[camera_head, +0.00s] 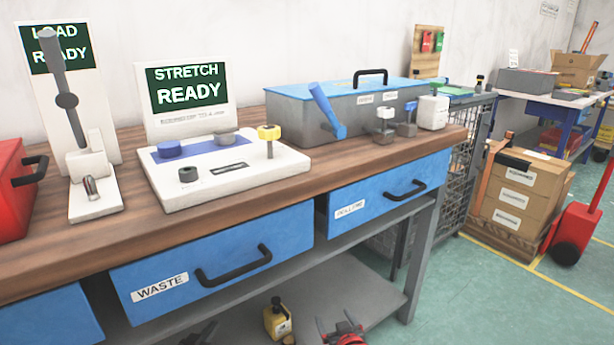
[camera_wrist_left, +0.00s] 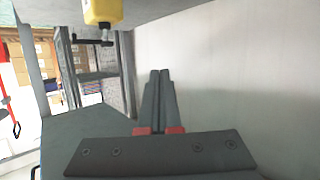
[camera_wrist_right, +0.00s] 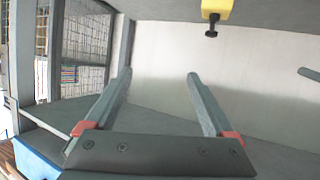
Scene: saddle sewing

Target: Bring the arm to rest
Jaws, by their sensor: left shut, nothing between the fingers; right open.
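In the left wrist view my left gripper (camera_wrist_left: 160,72) has its two dark fingers together, with nothing between them. In the right wrist view my right gripper (camera_wrist_right: 160,74) has its fingers spread wide, and the space between them is empty. Both wrist views look upside down, with the grey lower shelf (camera_wrist_right: 265,12) along the top. I cannot make out either gripper surely in the head view. The yellow bottle (camera_head: 277,321) stands on the lower shelf. It shows at the top of the left wrist view (camera_wrist_left: 102,11) and right wrist view (camera_wrist_right: 216,7), apart from the fingers.
The workbench (camera_head: 130,232) has blue drawers (camera_head: 215,265) with black handles. A fixture board (camera_head: 225,175), a lever press (camera_head: 95,170) and a blue-lidded box (camera_head: 345,95) stand on top. Cartons (camera_head: 515,190) stand right. A red-and-dark shape (camera_head: 345,330) sits at the lower edge.

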